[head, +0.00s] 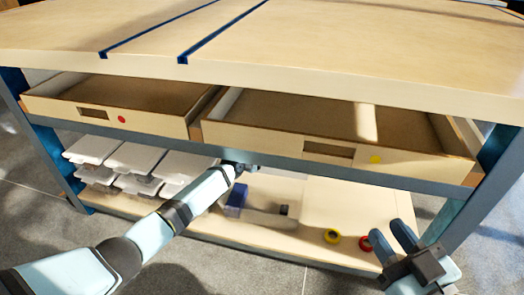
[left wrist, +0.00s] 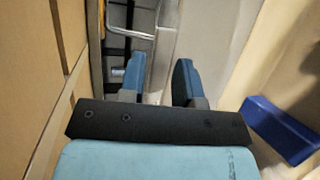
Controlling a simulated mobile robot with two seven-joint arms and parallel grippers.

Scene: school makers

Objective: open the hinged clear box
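No hinged clear box can be told with certainty. Pale, see-through-looking bins (head: 138,158) sit in two tiers at the left of the lower shelf; I cannot see a hinge on them. My left arm reaches under the open drawers, and its gripper end is small and partly hidden in the head view. In the left wrist view my left gripper (left wrist: 159,75) is open, its two blue fingers apart with nothing seen between them. A pale-rimmed clear edge (left wrist: 147,30) shows beyond the fingertips. My right gripper (head: 391,240) is open and empty at the lower right.
Two drawers, left (head: 75,108) and right (head: 260,138), stand open above the lower shelf (head: 345,200). A blue object (head: 236,198), a yellow tape roll (head: 332,236) and a red one (head: 365,243) lie on that shelf. The blue object also shows in the left wrist view (left wrist: 280,130).

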